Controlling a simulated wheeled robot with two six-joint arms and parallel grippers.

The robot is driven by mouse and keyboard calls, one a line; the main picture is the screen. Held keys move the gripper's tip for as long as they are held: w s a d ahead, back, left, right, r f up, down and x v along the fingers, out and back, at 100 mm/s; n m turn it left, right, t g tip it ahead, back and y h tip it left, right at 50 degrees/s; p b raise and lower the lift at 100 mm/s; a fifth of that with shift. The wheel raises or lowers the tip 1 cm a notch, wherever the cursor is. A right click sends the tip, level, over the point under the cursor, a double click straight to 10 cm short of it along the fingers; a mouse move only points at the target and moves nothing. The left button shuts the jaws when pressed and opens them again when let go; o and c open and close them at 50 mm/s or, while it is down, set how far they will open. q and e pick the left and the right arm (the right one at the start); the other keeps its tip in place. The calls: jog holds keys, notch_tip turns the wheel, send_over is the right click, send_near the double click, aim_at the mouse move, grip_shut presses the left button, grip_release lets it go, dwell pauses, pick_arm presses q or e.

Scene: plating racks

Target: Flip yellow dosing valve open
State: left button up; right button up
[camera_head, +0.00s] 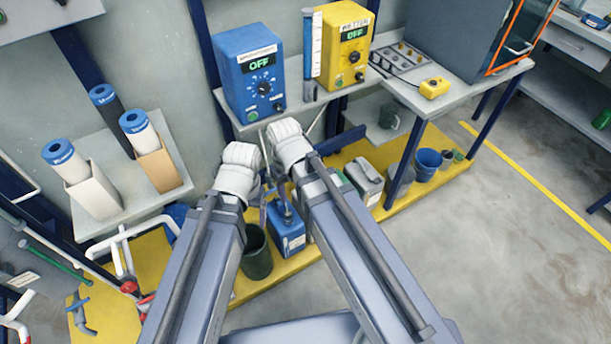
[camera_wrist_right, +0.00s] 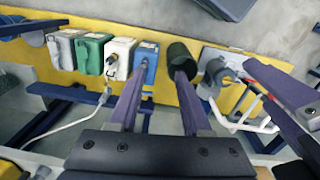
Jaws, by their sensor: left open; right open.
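I cannot make out a yellow dosing valve for sure in either view. A yellow control box (camera_head: 342,45) with a dark knob and an OFF display stands on the bench at the back. My right gripper shows in the right wrist view (camera_wrist_right: 163,75), its two purple fingers apart with nothing between them. Beyond its tips are a blue can (camera_wrist_right: 146,68) and a dark green bucket (camera_wrist_right: 180,60). My left gripper (camera_head: 264,200) hangs below its pale wrist in the head view, small and partly hidden. Both grippers are in front of the bench edge.
A blue control box (camera_head: 250,75) also reads OFF. Pipes with a red valve part (camera_head: 130,287) and a blue-handled valve (camera_head: 75,303) are at lower left. Several containers line the yellow low platform (camera_head: 440,180).

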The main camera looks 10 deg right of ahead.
jog(key=w+d+f+n+t+y+b, duration=0.1)
jog(key=w+d+f+b, duration=0.3)
jog(key=w+f+b, duration=0.5)
jog(key=w+d+f+n+t+y+b, duration=0.1)
jog(key=w+d+f+n+b, duration=0.2)
jog(key=w+f+b, duration=0.7)
jog(key=w+d+f+n+t+y+b, duration=0.1)
jog(key=w+d+f+n+b, duration=0.1)
jog(key=w+d+f+b, duration=0.3)
jog(key=shift+w+d+f+t+b, duration=0.1)
jog(key=shift+w+f+b, duration=0.75)
jog(key=shift+f, duration=0.15)
jog(key=shift+w+d+f+t+b, duration=0.1)
jog(key=shift+w+d+f+b, duration=0.05)
jog(key=shift+w+f+b, duration=0.75)
jog(key=shift+w+d+f+t+b, duration=0.1)
jog(key=shift+w+f+b, duration=0.65)
jog(key=shift+f, duration=0.4)
jog(key=shift+s, duration=0.1)
jog(key=b+x, duration=0.7)
jog(key=shift+a+f, duration=0.15)
jog(key=shift+f, duration=0.25)
jog(key=shift+r, duration=0.1)
jog(key=shift+c, duration=0.3)
grip_shut()
